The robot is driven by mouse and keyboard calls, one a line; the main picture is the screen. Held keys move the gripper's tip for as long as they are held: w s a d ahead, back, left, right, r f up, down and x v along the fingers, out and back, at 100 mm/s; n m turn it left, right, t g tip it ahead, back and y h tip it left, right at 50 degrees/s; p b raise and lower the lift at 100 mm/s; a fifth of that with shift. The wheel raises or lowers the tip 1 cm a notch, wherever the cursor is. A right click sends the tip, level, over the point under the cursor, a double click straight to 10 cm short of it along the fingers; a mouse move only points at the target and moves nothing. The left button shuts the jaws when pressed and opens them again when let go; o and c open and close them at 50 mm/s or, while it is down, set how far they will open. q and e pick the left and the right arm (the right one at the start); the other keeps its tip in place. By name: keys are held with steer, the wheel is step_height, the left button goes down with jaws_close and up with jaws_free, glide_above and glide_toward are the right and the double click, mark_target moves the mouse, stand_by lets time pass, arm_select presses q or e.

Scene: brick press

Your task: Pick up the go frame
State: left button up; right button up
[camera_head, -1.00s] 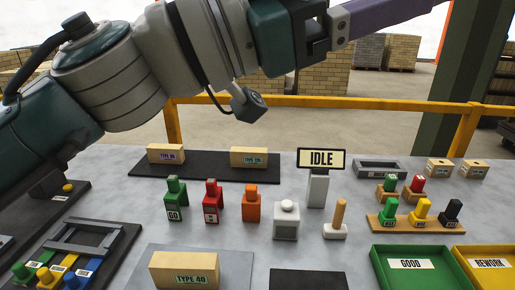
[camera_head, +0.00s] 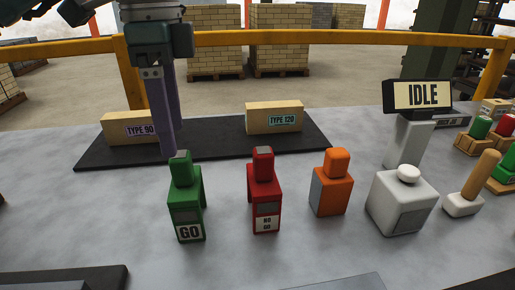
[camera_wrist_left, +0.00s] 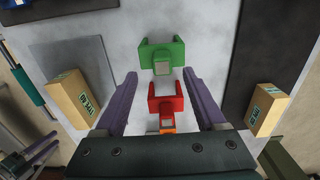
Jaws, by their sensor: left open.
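The green go frame (camera_head: 186,205), labelled GO, stands upright on the grey table; it also shows in the left wrist view (camera_wrist_left: 176,48). My left gripper (camera_head: 168,150) points down behind it, with its purple fingers apart and nothing between them. In the left wrist view its fingers (camera_wrist_left: 161,76) point towards the go frame, whose grey-topped knob shows just beyond the gap between the tips. The red frame (camera_head: 264,200) stands to the right of the go frame. My right gripper (camera_wrist_left: 42,150) seems to show small at the lower left of the left wrist view.
Behind the go frame, a dark mat (camera_head: 225,150) holds the TYPE 90 brick (camera_head: 128,128) and TYPE 120 brick (camera_head: 274,116). A yellow rail (camera_head: 290,38) runs behind.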

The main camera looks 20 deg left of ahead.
mark_target(179, 154)
arm_select(q)
steer(key=shift+d+f, duration=0.15)
steer(key=shift+f, duration=0.8)
steer(key=f, duration=0.5)
steer(key=shift+w+f, duration=0.1)
steer(key=shift+w, duration=0.1)
steer(key=shift+c, duration=0.3)
jaws_close()
